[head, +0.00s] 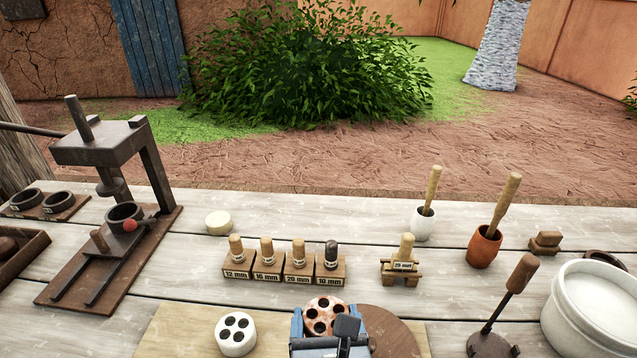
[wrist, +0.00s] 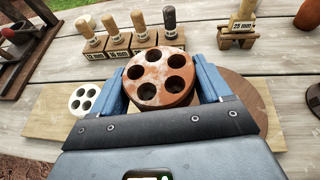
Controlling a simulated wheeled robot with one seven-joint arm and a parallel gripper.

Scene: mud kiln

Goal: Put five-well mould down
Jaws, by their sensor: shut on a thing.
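The five-well mould (wrist: 159,78) is a round reddish-brown block with pale streaks and several dark round wells in its top. It also shows in the head view (head: 325,316), partly covered by my gripper. My gripper (wrist: 162,85) is shut on the mould, with one blue finger on each side of it. A pale wooden board (head: 172,325) lies below and to the left, and a brown round disc (head: 397,335) lies just right of my gripper. I cannot tell whether the mould touches a surface beneath it.
A white mould with several wells (head: 236,334) stands on the board left of my gripper. Several stamped blocks with wooden handles (head: 283,266) stand behind. A dark press (head: 110,200) is at left. A white tub (head: 595,310) and a handled flat tool (head: 503,310) are at right.

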